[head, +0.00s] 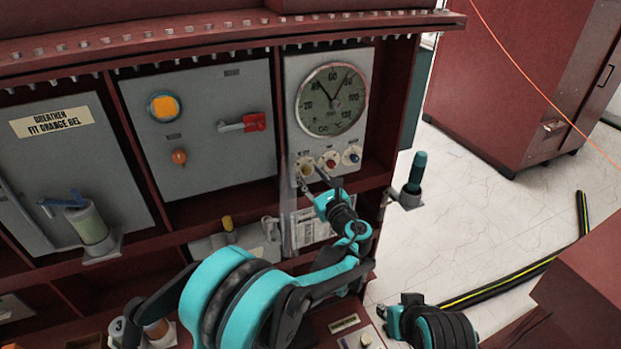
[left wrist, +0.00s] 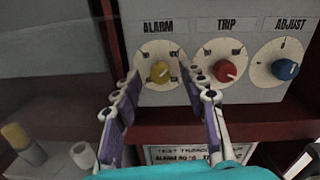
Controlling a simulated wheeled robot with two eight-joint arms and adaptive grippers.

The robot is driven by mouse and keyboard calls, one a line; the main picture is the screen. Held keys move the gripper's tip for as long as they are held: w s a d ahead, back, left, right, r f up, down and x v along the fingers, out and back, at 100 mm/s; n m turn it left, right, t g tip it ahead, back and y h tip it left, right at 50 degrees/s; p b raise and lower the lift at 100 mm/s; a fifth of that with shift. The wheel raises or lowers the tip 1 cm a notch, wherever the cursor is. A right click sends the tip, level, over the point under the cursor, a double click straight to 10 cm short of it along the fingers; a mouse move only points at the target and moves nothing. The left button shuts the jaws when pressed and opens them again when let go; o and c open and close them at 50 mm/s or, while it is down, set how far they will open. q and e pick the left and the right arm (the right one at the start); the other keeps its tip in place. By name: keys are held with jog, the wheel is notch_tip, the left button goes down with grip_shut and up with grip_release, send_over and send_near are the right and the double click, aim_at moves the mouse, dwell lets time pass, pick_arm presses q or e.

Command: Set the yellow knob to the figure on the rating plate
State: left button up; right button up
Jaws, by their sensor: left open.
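The yellow knob (left wrist: 160,72) sits on a white dial marked ALARM, on a grey panel; it also shows in the head view (head: 307,168). My left gripper (left wrist: 160,84) is open, its two fingertips on either side of the knob and slightly below it. I cannot tell whether they touch it. In the head view my left gripper (head: 317,180) reaches up to the panel. The rating plate (left wrist: 190,154) is below the panel, partly hidden by my gripper; its ALARM figure is too blurred to read surely. My right gripper (head: 393,320) is low at the bottom, its fingers unclear.
A red TRIP knob (left wrist: 224,71) and a blue ADJUST knob (left wrist: 285,69) are right of the yellow knob. A round temperature gauge (head: 332,98) is above. A red-handled switch (head: 254,122) is on the left panel. A teal-handled tool (head: 417,170) stands at the cabinet's right side.

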pick_arm(q)
jog(key=shift+w, duration=0.1)
grip_shut()
jog(key=shift+n, duration=0.3)
jog(key=n, duration=0.3)
jog(key=shift+a+n, duration=0.1)
jog(key=shift+n, duration=0.3)
jog(key=n, duration=0.8)
jog(key=shift+n+h+b, duration=0.35)
jog(key=shift+n+h, duration=0.05)
jog(key=n, duration=0.4)
jog(key=shift+a, duration=0.1)
